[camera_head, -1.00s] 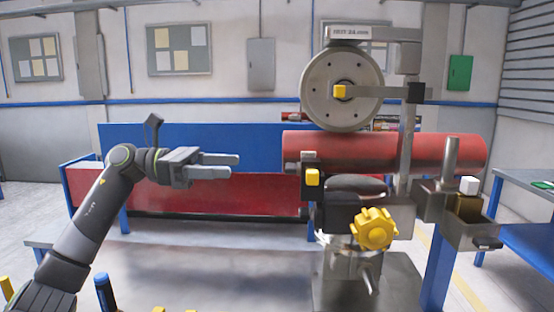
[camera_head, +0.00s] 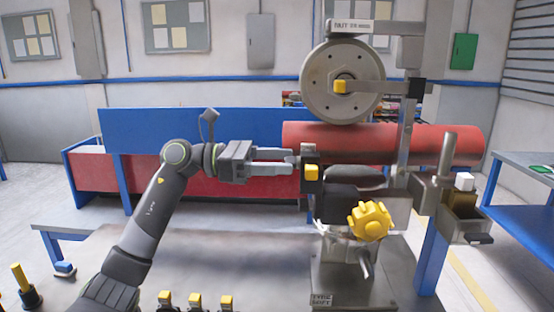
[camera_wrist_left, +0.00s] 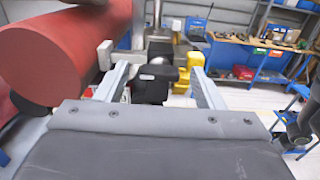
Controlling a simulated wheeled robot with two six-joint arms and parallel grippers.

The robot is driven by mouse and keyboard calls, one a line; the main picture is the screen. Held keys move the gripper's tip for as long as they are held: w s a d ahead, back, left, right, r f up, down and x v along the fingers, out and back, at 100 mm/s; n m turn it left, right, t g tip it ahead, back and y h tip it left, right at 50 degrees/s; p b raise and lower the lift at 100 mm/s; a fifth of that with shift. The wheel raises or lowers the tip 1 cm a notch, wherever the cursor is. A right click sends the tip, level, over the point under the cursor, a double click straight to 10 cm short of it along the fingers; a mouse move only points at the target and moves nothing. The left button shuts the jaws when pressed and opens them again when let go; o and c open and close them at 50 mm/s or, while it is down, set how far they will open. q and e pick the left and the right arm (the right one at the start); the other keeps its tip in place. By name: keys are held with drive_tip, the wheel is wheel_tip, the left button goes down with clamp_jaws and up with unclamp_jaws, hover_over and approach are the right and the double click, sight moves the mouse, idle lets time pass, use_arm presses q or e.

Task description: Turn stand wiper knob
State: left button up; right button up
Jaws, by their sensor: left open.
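The stand (camera_head: 365,270) is a metal machine with a yellow lobed knob (camera_head: 370,221) low on its front. A smaller yellow square knob (camera_head: 311,172) sits on a dark block at its left side, and another yellow square knob (camera_head: 339,87) is at the wheel's hub. I cannot tell which one is the wiper knob. My left gripper (camera_head: 290,162) is open and level, its fingertips just left of the dark block in the head view. In the left wrist view, a black block with a pale label (camera_wrist_left: 155,66) shows between the open fingers, with yellow parts (camera_wrist_left: 188,72) to its right. My right gripper is not in view.
A long red cylinder (camera_head: 440,143) lies behind the stand, and it is close at left in the wrist view (camera_wrist_left: 50,60). A metal wheel (camera_head: 325,70) stands above it. Small yellow-topped parts (camera_head: 195,299) line the table's front edge. The tabletop left of the stand is mostly clear.

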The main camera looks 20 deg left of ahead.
use_arm(q)
drive_tip(key=c, duration=1)
